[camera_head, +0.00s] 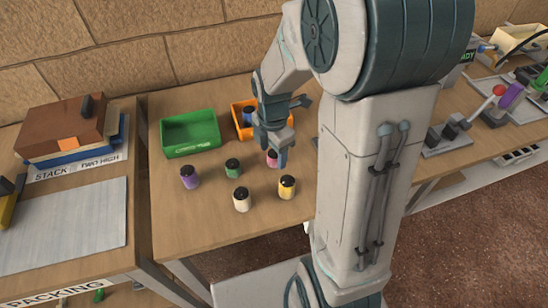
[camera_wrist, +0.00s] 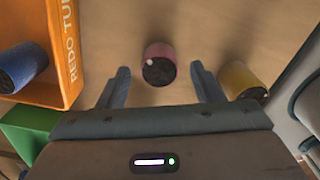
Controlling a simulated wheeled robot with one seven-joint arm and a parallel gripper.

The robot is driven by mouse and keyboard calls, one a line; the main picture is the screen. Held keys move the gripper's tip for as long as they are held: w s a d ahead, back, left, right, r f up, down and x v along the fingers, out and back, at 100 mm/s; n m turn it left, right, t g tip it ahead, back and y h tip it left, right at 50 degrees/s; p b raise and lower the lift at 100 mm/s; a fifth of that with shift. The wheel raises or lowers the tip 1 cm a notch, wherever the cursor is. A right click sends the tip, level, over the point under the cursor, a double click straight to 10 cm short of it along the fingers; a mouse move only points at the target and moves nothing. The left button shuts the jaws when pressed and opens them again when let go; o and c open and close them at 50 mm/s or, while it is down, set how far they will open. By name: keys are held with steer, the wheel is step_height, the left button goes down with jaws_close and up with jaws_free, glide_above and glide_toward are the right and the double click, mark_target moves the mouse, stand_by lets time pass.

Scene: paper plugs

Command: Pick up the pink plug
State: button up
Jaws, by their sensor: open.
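The pink plug (camera_wrist: 159,63), a short cylinder with a black top, stands on the wooden table. In the wrist view it is between and just ahead of the two fingers of my gripper (camera_wrist: 162,84), with room on both sides. My gripper is open and empty. In the head view the pink plug (camera_head: 272,158) is partly hidden behind my gripper (camera_head: 275,148), which is low over the table.
A yellow plug (camera_wrist: 242,80) stands right of the fingers in the wrist view. Purple (camera_head: 190,176), green (camera_head: 233,168) and white (camera_head: 242,199) plugs stand nearby. An orange bin (camera_head: 237,118) holds a blue plug (camera_wrist: 22,67). A green bin (camera_head: 190,134) is beside it.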

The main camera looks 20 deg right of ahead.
steer(key=shift+f, duration=0.85)
steer(key=c, duration=1.1)
steer(key=shift+o, duration=0.2)
steer(key=shift+r, duration=0.15)
